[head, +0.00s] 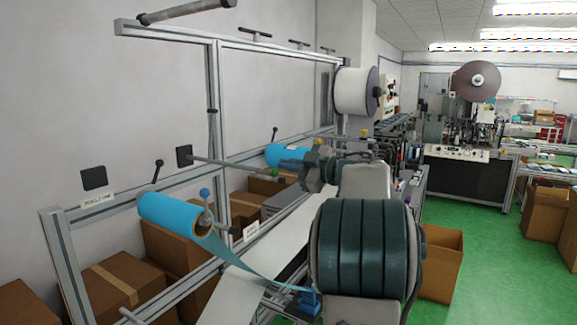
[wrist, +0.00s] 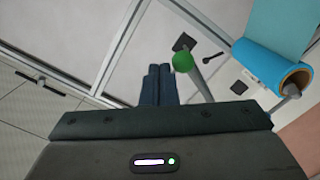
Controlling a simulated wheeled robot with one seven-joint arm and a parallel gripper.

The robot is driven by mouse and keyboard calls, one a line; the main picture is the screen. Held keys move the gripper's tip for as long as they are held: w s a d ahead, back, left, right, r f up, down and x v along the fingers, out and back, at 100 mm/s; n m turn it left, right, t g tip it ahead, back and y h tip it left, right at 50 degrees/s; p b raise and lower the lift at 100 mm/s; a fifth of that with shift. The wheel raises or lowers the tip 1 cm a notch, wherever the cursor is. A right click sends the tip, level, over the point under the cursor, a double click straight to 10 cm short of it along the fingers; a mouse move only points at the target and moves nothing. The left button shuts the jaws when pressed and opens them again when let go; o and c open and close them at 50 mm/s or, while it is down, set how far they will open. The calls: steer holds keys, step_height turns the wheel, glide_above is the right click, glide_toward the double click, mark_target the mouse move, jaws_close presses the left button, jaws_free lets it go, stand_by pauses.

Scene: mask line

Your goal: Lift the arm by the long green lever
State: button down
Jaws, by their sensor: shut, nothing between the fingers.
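The long lever is a grey rod (head: 225,164) reaching out from a dark square plate (head: 184,155) on the wall-side frame. A green ball knob (head: 275,174) is at its near end. My gripper (head: 286,164) is just by that knob, its fingers pointing left along the rod. In the wrist view the dark blue fingers (wrist: 159,70) are together and empty. The green ball (wrist: 183,62) shows just right of their tips there. I cannot tell whether they touch it.
Another blue roll (head: 285,153) is close behind my gripper. A black-knobbed lever (head: 158,170) stands on the rail. Cardboard boxes (head: 120,285) fill the space under the frame.

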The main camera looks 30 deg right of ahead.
steer(key=b+v, duration=0.3)
steer(key=v, duration=1)
steer(key=shift+s+b, duration=0.2)
steer(key=shift+b, duration=0.2)
steer(key=shift+r, duration=0.1)
